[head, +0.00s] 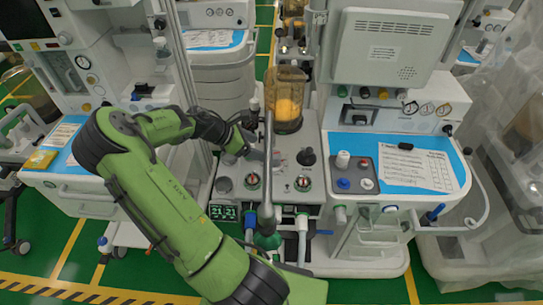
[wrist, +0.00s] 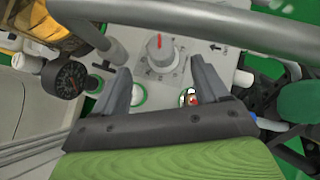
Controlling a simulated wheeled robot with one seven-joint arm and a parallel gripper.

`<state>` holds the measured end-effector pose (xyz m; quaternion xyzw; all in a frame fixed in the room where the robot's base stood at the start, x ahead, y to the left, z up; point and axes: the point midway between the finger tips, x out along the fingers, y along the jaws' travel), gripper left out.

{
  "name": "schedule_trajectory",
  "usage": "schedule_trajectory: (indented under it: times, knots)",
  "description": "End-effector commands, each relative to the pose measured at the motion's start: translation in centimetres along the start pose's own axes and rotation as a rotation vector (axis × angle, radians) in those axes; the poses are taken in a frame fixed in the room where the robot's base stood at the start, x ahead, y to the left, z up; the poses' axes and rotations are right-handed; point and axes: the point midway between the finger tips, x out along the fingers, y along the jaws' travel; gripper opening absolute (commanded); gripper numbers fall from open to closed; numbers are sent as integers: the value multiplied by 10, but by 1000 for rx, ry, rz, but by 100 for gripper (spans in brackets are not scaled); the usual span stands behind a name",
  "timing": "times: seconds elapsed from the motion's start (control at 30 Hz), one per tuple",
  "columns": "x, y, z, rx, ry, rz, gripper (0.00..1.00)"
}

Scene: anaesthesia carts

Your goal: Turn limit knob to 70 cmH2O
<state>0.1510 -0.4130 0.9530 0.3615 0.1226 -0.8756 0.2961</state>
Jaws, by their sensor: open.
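A grey knob (wrist: 160,47) with a red line on its top stands on a pale panel with printed marks in the wrist view. I cannot read its scale. My gripper (wrist: 158,78) is open, with one dark finger on each side below the knob in the picture. The knob appears just beyond the fingertips, and nothing shows between them. In the head view my gripper (head: 267,156) is over the middle cart's control panel (head: 283,163). I cannot clearly pick out the same knob there; the gripper and a metal pipe cover part of the panel.
The metal pipe (head: 268,170) rises in front of the panel; a thick grey tube (wrist: 240,35) crosses the wrist view. A round dial gauge (wrist: 68,80) is left of the gripper. An amber canister (head: 287,95) stands behind the panel. A blue-topped work surface (head: 440,150) is to the right.

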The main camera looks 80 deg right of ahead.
Motion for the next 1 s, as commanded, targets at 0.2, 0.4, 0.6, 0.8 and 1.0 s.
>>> schedule_trajectory:
  times: [0.2,0.4,0.6,0.8,1.0]
  knots:
    - [58,-1,-2,0,1,-4,74]
    - [89,0,-2,-1,2,0,74]
    - [95,0,-1,0,3,2,74]
    - [95,0,-1,0,3,1,63]
    - [95,0,-1,0,3,1,32]
